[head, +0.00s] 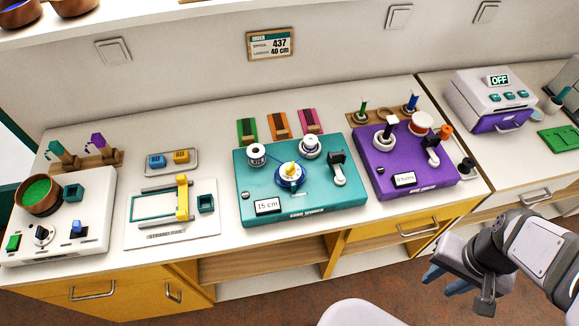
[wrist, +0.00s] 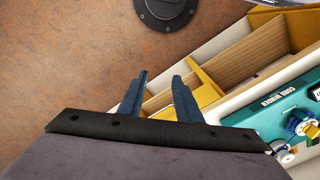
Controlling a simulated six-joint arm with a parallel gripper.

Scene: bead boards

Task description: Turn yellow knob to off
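The yellow knob (head: 291,169) sits on a blue and white round base in the middle of the teal board (head: 258,182). In the wrist view the knob (wrist: 309,128) shows at the right edge, on the teal board's corner (wrist: 262,117). Any marking at its setting is too small to read. My gripper (head: 441,280) is at the lower right of the head view, in front of the counter and well away from the knob. In the wrist view its two blue fingers (wrist: 160,78) stand apart with nothing between them.
A white spool (head: 256,153) and another spool (head: 310,147) flank the knob at the back. A dark-topped lever (head: 338,168) stands to its right. A purple board (head: 393,168) with upright parts lies further right. Open shelves (head: 262,268) are below the counter.

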